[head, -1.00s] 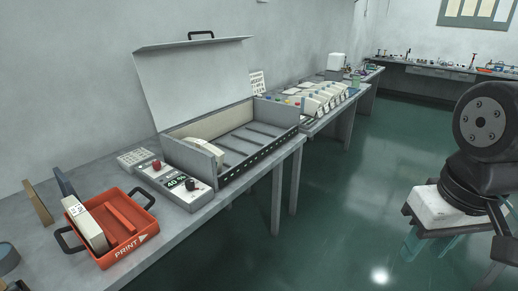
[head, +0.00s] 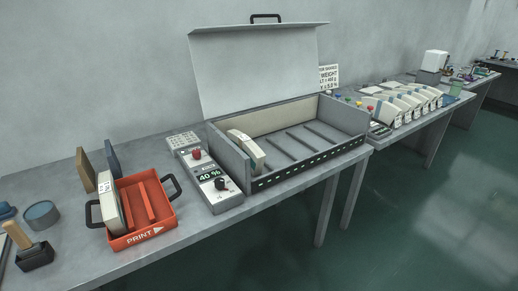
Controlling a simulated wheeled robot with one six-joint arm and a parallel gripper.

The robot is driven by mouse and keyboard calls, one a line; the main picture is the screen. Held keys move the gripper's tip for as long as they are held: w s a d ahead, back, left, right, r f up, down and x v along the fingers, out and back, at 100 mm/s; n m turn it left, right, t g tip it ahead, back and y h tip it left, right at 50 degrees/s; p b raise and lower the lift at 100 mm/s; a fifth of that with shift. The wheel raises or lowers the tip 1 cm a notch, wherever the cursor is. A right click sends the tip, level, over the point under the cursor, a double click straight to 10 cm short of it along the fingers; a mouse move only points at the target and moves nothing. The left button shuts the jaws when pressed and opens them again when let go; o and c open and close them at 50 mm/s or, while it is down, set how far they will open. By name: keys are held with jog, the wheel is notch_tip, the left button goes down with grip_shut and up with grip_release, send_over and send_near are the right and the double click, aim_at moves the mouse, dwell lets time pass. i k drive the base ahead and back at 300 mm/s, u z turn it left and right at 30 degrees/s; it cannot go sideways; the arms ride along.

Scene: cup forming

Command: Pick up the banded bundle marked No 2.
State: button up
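Several pale curved bundles (head: 400,102) stand in a row on the right-hand bench, with small tags on their front ends. One more pale bundle (head: 246,148) stands at the left end of the open grey box. Another pale block (head: 110,208) with a small label leans inside the left part of the red tray marked PRINT. The markings are too small to read, so I cannot tell which is No 2. My gripper is not in view.
The grey box (head: 356,143) has its lid (head: 258,65) raised and several bare slots. A control unit (head: 211,180) showing 40 % stands left of it. The red tray (head: 150,238), a round tin (head: 41,214) and a wooden-handled stamp (head: 32,250) are further left. Green floor (head: 430,220) is clear at right.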

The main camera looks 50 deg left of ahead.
aim_at(244, 144)
jog(key=i, duration=0.85)
jog(key=u, duration=3.5)
jog(key=i, duration=1.15)
jog(key=z, duration=2.85)
